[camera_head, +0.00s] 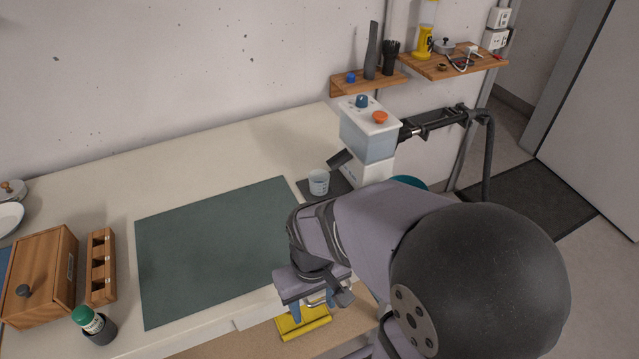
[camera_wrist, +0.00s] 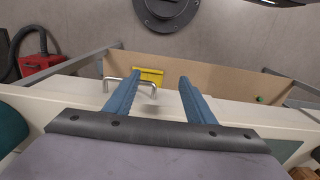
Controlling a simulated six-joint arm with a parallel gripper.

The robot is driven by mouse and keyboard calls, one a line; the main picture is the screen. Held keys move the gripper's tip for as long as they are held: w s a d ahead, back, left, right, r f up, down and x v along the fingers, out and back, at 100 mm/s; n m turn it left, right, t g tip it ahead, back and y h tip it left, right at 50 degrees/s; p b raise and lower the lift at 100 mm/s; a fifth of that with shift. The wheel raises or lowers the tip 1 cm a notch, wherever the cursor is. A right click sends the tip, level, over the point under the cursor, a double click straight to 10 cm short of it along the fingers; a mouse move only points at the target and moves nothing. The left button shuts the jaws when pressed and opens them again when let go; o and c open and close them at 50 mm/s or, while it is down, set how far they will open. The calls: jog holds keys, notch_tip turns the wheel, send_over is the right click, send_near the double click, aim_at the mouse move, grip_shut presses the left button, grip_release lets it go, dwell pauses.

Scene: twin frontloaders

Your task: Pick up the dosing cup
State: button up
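A small pale, translucent cup (camera_head: 318,182), which looks like the dosing cup, stands upright on a dark pad beside the white-and-blue dispenser. It does not show in the wrist view. My gripper (camera_head: 312,308) is well in front of the cup, past the table's front edge, over an open drawer. In the wrist view my gripper's two blue fingers (camera_wrist: 160,75) are spread apart. A metal drawer handle (camera_wrist: 130,83) shows near the left finger; I cannot tell whether they touch. No object is held between the fingers.
The open drawer (camera_wrist: 215,80) holds a yellow object (camera_wrist: 150,75). A green mat (camera_head: 215,250) lies clear on the table. A wooden box (camera_head: 40,275), slotted rack (camera_head: 101,268) and green-capped bottle (camera_head: 92,322) stand at left.

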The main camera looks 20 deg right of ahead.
jog(key=shift+o, duration=1.1)
